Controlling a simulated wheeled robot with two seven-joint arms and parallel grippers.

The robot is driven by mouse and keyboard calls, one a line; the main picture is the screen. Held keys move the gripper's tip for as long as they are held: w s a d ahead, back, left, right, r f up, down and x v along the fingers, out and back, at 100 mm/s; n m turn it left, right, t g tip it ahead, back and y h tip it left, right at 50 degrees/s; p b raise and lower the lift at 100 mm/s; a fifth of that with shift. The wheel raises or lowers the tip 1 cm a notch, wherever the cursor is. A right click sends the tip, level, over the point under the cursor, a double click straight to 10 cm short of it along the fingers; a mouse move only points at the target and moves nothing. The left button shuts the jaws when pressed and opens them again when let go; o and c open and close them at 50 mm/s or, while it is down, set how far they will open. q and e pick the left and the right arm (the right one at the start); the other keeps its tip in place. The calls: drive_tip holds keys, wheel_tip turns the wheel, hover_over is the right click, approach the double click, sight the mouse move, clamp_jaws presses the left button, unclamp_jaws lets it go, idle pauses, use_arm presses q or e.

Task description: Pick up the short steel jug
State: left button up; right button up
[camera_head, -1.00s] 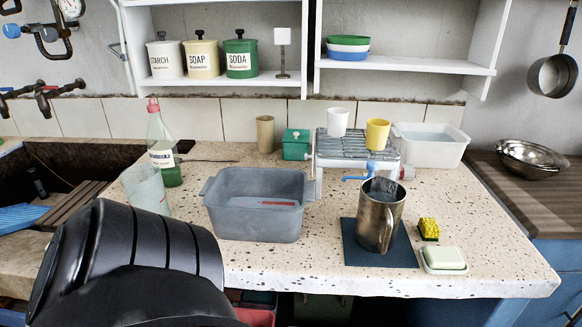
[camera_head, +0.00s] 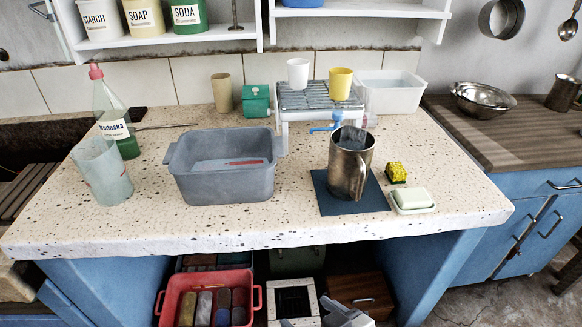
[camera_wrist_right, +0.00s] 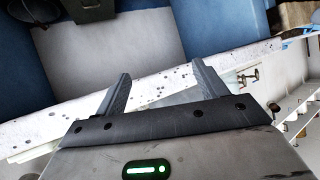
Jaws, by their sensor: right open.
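A steel jug (camera_head: 350,165) with a side handle stands upright on a dark blue mat (camera_head: 336,205) on the speckled worktop. A second steel jug (camera_head: 563,93), smaller in the picture, stands on the wooden counter at the far right, partly cut off by the frame edge. I cannot tell for certain which is the short one. My right gripper (camera_head: 306,311) shows at the bottom edge, below and in front of the worktop. Its fingers are apart and empty in the right wrist view (camera_wrist_right: 160,70). Both jugs are well away from it. My left gripper is out of view.
A grey basin (camera_head: 225,190), a yellow sponge (camera_head: 396,172) and a soap dish (camera_head: 413,203) are on the worktop (camera_head: 270,228). A steel bowl (camera_head: 483,98) is on the wooden counter (camera_head: 500,140). A red crate (camera_head: 165,300) stands below the worktop.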

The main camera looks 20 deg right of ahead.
drive_tip(key=w+a+r+n+t+y, duration=0.2)
drive_tip(key=w+a+r+t+y, duration=0.15)
drive_tip(key=w+r, duration=0.55)
drive_tip(key=w+a+r+n+y, duration=0.3)
drive_tip(key=a+r+n+y, duration=0.35)
drive_tip(key=r+y, duration=0.4)
wheel_tip(320, 180, up, 13)
drive_tip(key=n+g+h, duration=0.5)
drive_tip(key=g+h, duration=1)
drive_tip(key=h, duration=0.3)
hover_over(361, 160)
drive_tip(key=f+b, duration=0.1)
drive_tip(key=f, duration=0.3)
drive_tip(key=f+b, duration=0.1)
drive_tip(key=f, duration=0.4)
drive_tip(key=shift+s+a+f, duration=0.15)
drive_tip(key=shift+s, duration=0.05)
drive_tip(key=shift+f, duration=2.7)
drive_tip(key=shift+c, duration=0.9)
drive_tip(key=shift+w, duration=0.1)
clamp_jaws()
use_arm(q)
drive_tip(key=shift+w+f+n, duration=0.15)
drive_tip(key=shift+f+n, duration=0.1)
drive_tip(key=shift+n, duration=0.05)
use_arm(e)
drive_tip(key=shift+r, duration=0.15)
